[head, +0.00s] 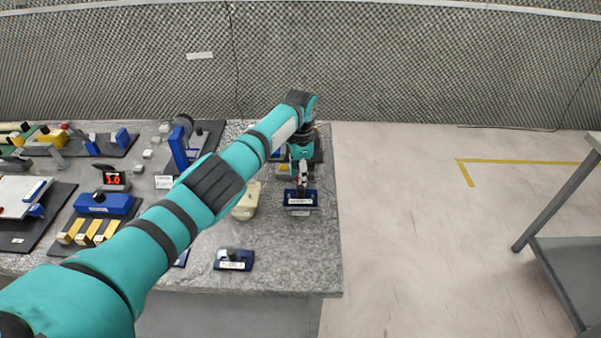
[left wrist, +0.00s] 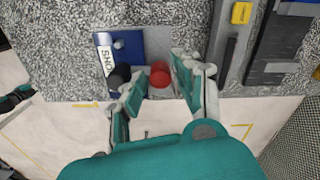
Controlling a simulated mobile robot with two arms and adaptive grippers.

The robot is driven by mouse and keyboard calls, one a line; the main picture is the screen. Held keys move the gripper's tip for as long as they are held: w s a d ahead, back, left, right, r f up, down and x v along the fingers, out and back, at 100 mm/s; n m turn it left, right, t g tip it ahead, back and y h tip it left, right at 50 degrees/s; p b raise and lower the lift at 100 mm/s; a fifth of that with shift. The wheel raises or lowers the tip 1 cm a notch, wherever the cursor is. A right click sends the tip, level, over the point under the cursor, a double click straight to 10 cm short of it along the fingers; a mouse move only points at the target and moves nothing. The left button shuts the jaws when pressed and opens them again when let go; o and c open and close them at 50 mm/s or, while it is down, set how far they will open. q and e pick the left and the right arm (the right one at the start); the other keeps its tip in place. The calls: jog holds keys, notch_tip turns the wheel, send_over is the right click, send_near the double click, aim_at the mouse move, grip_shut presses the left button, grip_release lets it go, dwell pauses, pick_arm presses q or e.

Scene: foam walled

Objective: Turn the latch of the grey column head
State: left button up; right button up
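My left gripper (head: 302,181) hangs fingers-down over a small blue block (head: 300,197) with a white label, at the right end of the bench. In the left wrist view the left gripper (left wrist: 160,76) has its fingers apart. A red round knob (left wrist: 160,76) shows between them, and I cannot tell whether they touch it. A black round knob (left wrist: 119,76) is just left of the fingers, by the blue labelled plate (left wrist: 125,48). A grey upright part with a dark slot (left wrist: 231,52) stands to the right. I cannot tell which part is the latch of the grey column head. My right gripper is out of view.
The grey speckled bench (head: 285,265) ends just right of the gripper. Another labelled block (head: 234,259) lies near its front edge, and a cream rounded object (head: 246,203) is left of the gripper. Several devices crowd the left side. Open floor (head: 420,220) lies right.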

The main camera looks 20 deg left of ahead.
pick_arm(q)
jog(key=c, duration=0.6)
grip_shut()
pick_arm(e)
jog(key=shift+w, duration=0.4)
pick_arm(q)
jog(key=shift+n, duration=0.3)
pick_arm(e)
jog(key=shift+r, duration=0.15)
pick_arm(q)
jog(key=shift+r+n+p, duration=0.15)
jog(key=shift+n+p, duration=0.55)
jog(key=shift+n, duration=0.5)
jog(key=n+p, duration=0.1)
jog(key=n, duration=0.2)
jog(key=shift+d+n, duration=0.1)
jog(key=shift+n, duration=0.3)
jog(key=n+p, duration=0.1)
jog(key=n, duration=0.7)
jog(key=shift+n, duration=1.5)
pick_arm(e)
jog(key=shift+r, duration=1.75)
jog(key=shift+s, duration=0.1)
